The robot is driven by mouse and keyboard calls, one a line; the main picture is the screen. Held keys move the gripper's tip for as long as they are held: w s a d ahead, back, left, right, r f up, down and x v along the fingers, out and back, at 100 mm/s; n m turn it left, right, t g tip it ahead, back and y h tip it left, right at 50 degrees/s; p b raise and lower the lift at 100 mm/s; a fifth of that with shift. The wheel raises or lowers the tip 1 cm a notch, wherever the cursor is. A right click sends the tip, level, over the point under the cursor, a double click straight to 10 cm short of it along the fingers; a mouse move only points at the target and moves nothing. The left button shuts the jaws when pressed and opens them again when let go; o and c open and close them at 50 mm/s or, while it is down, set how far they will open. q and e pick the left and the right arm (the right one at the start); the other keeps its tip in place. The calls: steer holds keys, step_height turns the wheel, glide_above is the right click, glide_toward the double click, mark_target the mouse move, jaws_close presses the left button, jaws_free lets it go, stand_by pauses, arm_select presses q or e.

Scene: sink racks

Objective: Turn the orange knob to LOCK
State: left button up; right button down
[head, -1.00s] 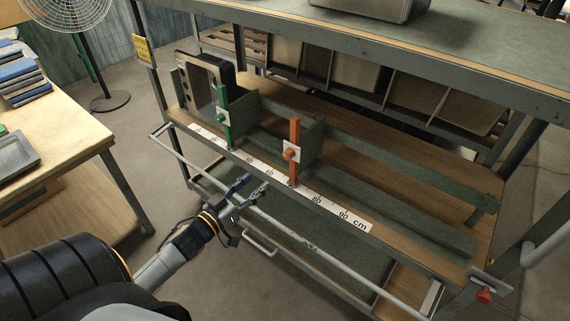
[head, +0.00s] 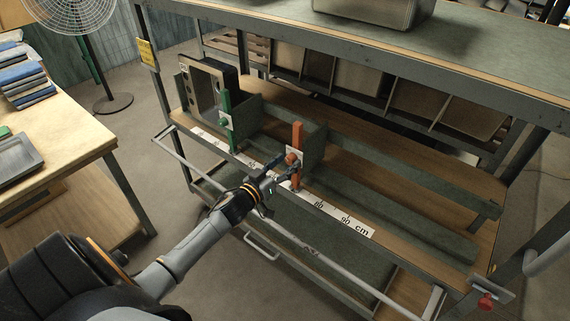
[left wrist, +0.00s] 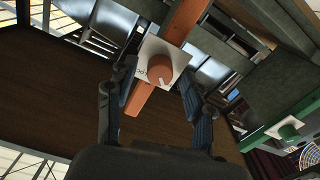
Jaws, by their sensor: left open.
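The orange knob (head: 291,158) sits on a white plate on an upright orange post (head: 297,137) at the front of the rack. In the left wrist view the round knob (left wrist: 161,69) with a pale pointer mark lies on its white plate (left wrist: 150,55), between and ahead of the fingers. The left wrist view shows both blue-padded fingers (left wrist: 160,95) apart. My right gripper is not in view.
A green post (head: 226,120) with a green knob stands to the left. A centimetre scale strip (head: 330,212) runs along the shelf's front edge. A metal rail (head: 310,250) crosses in front, below my left arm. A red knob (head: 486,301) is at the lower right corner.

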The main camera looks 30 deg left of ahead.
arm_select(q)
jaws_close()
steer(key=shift+m, duration=0.4)
steer(key=m, duration=0.2)
steer(key=shift+m, duration=0.3)
steer(key=m, duration=0.5)
steer(key=shift+m, duration=0.3)
steer(key=m+b, duration=0.1)
steer(key=m, duration=0.3)
steer(key=shift+m, duration=0.3)
steer(key=shift+m+b, duration=0.55)
steer(key=shift+m, duration=1.65)
